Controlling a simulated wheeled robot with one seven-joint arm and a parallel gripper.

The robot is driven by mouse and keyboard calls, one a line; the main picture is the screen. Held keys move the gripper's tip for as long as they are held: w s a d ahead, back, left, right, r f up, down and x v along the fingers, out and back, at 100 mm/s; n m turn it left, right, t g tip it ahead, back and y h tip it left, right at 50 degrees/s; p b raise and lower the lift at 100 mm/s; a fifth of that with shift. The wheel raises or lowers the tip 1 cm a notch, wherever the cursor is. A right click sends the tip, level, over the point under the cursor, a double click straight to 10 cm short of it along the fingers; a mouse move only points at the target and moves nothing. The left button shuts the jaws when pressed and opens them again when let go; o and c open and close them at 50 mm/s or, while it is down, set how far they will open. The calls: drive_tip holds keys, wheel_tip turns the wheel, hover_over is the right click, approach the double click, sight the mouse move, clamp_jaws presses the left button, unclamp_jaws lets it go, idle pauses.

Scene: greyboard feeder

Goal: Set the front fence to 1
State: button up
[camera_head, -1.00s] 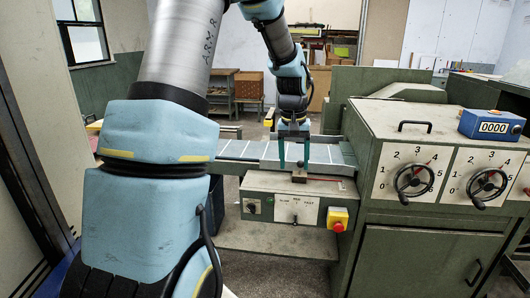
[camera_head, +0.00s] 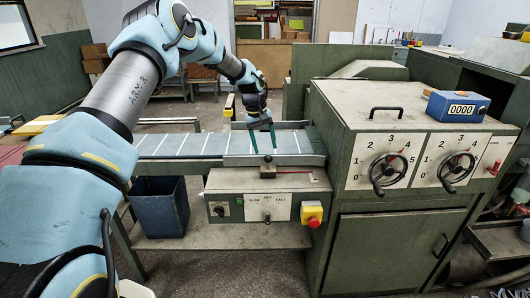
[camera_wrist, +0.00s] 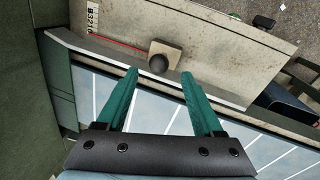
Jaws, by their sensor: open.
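The front fence (camera_head: 246,160) is a grey rail along the near edge of the belt. It also shows in the wrist view (camera_wrist: 221,93). A small tan block with a dark round knob (camera_wrist: 165,57) stands just in front of it, also in the head view (camera_head: 268,172). A thin red line runs from the block toward a white scale (camera_wrist: 92,18) with black digits; the exact reading is too small to tell. My gripper (camera_wrist: 159,72) is open and empty, its green fingers pointing toward the fence and block. In the head view my gripper (camera_head: 262,150) is over the belt behind the block.
The belt (camera_head: 180,145) with white stripes runs left. Below the block is a control box with a red stop button (camera_head: 313,221). At right stands a green cabinet with two dial handwheels (camera_head: 388,174) and a blue counter (camera_head: 458,107). A blue bin (camera_head: 160,207) stands below.

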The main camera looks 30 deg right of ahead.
sight(275, 165)
drive_tip(key=shift+s+d+f+p, duration=0.1)
drive_tip(key=shift+d+f+p, duration=0.1)
drive_tip(key=shift+f, duration=0.6)
drive_tip(key=shift+d+f+p, duration=0.15)
drive_tip(key=shift+f, duration=0.6)
drive_tip(key=shift+s+d+f+p, duration=0.1)
drive_tip(key=shift+d+f+p, duration=0.1)
drive_tip(key=shift+f, duration=0.6)
clamp_jaws()
